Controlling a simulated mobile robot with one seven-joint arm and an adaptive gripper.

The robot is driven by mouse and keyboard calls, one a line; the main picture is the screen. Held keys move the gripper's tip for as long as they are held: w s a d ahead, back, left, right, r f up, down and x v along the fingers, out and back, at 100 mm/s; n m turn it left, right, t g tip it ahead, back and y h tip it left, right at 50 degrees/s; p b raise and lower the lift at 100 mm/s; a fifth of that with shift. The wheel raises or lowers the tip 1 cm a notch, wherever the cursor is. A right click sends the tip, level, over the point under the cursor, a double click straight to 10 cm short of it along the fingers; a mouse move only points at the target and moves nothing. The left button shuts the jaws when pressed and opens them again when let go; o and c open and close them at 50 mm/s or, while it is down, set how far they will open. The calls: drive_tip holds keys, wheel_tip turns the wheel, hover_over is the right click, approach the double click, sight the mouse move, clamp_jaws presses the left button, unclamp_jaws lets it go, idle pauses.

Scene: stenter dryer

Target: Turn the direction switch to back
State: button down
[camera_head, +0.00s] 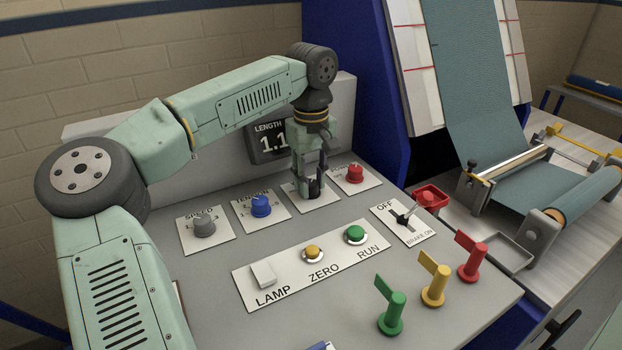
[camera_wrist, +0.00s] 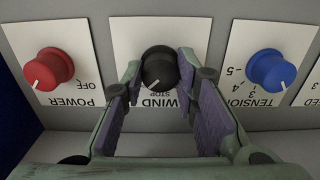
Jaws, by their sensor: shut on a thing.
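The direction switch appears to be the black knob (camera_wrist: 158,66) on a white plate whose visible lettering, upside down in the wrist view, reads WIND and STOP. Its white pointer mark faces the lettering side, near STOP; other position labels are hidden. My gripper (camera_wrist: 160,72) has one purple pad on each side of this knob and is shut on it. In the head view my gripper (camera_head: 311,188) points down onto that plate (camera_head: 325,201), between the blue and red knobs, and mostly hides the black knob.
In the head view, a red POWER knob (camera_head: 355,172) and blue TENSION knob (camera_head: 261,206) stand close on either side. A grey knob (camera_head: 204,226), RUN button (camera_head: 355,235), OFF/BRAKE ON lever (camera_head: 404,218) and colored flag handles (camera_head: 392,310) share the panel. A display (camera_head: 268,142) stands behind.

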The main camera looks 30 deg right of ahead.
drive_tip(key=shift+n, duration=0.4)
drive_tip(key=n+p, duration=0.1)
drive_tip(key=n, duration=0.2)
drive_tip(key=shift+n, duration=0.4)
drive_tip(key=n, duration=0.4)
drive_tip(key=shift+n, duration=0.3)
drive_tip(key=n, duration=0.4)
drive_tip(key=shift+n, duration=2.5)
drive_tip(key=c, duration=1.2)
unclamp_jaws()
drive_tip(key=shift+c, duration=0.2)
